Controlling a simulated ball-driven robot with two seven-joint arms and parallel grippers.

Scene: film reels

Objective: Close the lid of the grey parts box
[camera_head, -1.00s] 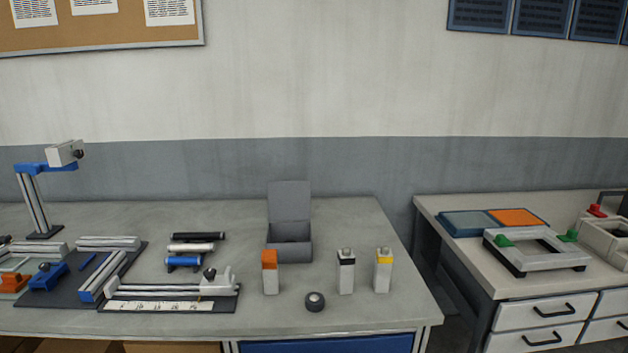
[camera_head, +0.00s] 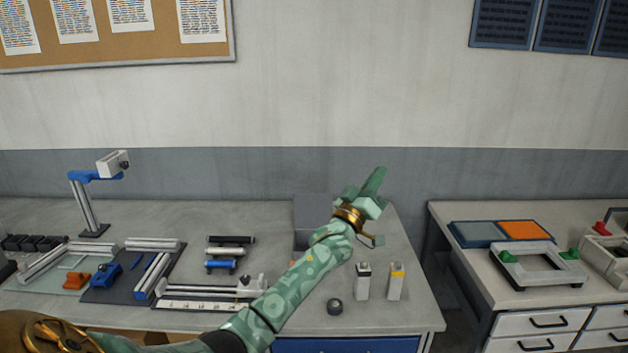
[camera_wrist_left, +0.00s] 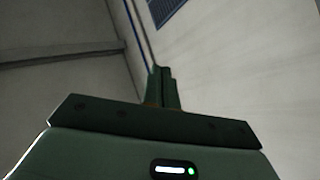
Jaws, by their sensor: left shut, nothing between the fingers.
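The grey parts box (camera_head: 301,240) stands near the back of the bench, with its lid (camera_head: 312,208) raised upright at the rear. My left arm crosses in front and hides much of the box and part of the lid. My left gripper (camera_head: 379,175) is shut and empty, in the air to the right of the lid and apart from it in the picture. In the left wrist view its fingers (camera_wrist_left: 163,88) are together, with only wall behind them. My right gripper is not in view.
Rail parts (camera_head: 205,290) fill the bench's left. A second table (camera_head: 458,264) stands at right, across a gap.

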